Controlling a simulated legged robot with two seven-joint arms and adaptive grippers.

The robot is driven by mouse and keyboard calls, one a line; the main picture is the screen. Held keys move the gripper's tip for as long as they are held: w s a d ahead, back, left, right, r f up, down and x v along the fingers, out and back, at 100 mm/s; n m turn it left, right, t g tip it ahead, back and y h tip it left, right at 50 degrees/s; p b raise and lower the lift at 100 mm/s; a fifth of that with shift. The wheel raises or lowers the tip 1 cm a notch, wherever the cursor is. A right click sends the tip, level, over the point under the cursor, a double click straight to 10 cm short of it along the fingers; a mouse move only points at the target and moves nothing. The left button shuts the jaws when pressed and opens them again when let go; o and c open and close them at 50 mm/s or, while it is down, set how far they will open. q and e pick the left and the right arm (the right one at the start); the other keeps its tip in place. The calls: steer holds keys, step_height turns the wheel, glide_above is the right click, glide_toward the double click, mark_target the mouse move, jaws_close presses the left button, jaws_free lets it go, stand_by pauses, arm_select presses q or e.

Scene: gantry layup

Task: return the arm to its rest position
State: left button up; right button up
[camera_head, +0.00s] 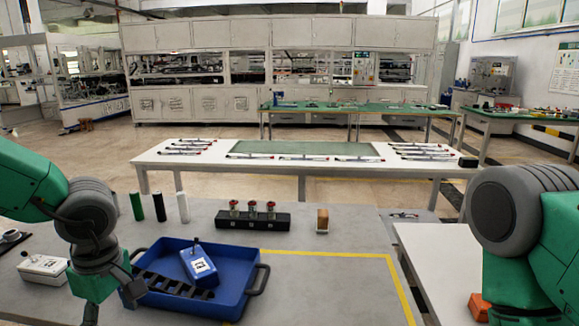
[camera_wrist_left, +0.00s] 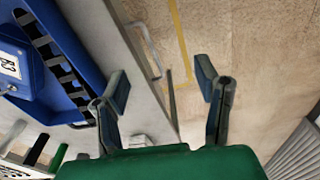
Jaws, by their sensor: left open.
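My left arm comes in from the left in the head view. Its green wrist (camera_head: 95,288) is in front of the left end of the blue tray, and the gripper fingers are mostly cut off at the bottom edge. In the left wrist view my left gripper (camera_wrist_left: 163,84) is open, with nothing between its fingers. It is over the grey table's edge, with floor beyond. My right arm (camera_head: 520,225) shows at the right of the head view as a green and grey joint. Its gripper is out of view.
A blue tray (camera_head: 237,302) holds a blue box (camera_head: 198,263) and a black slotted rack. Upright green, black and white cylinders (camera_head: 158,207) stand behind it. A black block (camera_head: 247,221) holds three red-topped parts. The grey table (camera_head: 340,290) is clear inside the yellow line.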

arm_select(q)
steer(key=s+a+f+m+t+y, duration=0.1)
steer(key=s+a+f+m+y, duration=0.2)
steer(key=f, duration=0.5)
steer(key=s+a+f+m+t+y, duration=0.1)
steer(key=a+f+m, duration=0.1)
steer(key=f+m, duration=0.35)
steer(key=s+d+f+m+h, duration=0.2)
steer(key=s+f, duration=0.4)
steer(key=s, duration=0.3)
steer(key=s+d+f+m+g+h, duration=0.1)
steer(key=s+d+f+m+h, duration=0.2)
steer(key=s+f+m, duration=0.3)
steer(key=s+d, duration=0.1)
steer(key=s, duration=0.2)
steer(key=shift+s+g, duration=0.15)
steer(key=shift+g, duration=0.15)
